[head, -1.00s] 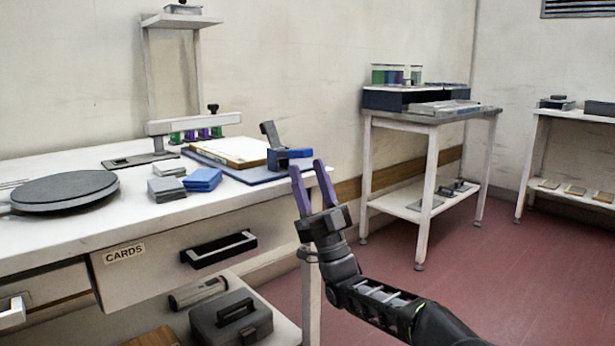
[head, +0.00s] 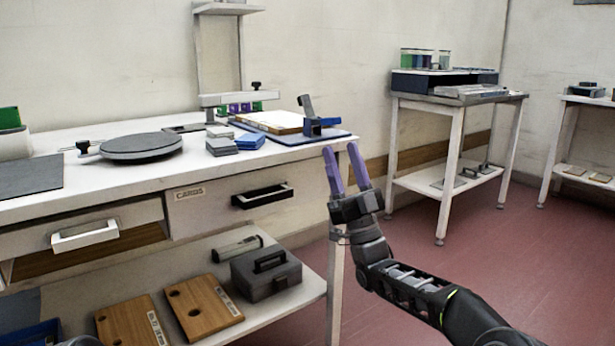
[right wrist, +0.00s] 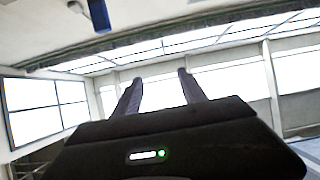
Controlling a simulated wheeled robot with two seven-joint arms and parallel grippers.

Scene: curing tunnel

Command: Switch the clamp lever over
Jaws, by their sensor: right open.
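The clamp (head: 320,124) is a blue block on the right end of the bench, at the edge of a blue board (head: 290,137). Its dark grey lever (head: 305,104) stands up, tilted to the left. My right gripper (head: 339,152) has purple fingers pointing up, spread apart with nothing between them. In the head view it shows just below and right of the clamp, in front of the bench corner, not touching the lever. A blue and dark piece (right wrist: 98,14) hangs into the top of the right wrist view, likely part of the clamp.
On the bench top (head: 110,187) are a round grey turntable (head: 141,146), grey and blue card stacks (head: 250,141) and a clamp-like press arm (head: 238,98). Drawers with handles (head: 263,196) face the front. A side table (head: 455,103) stands right, with open floor before it.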

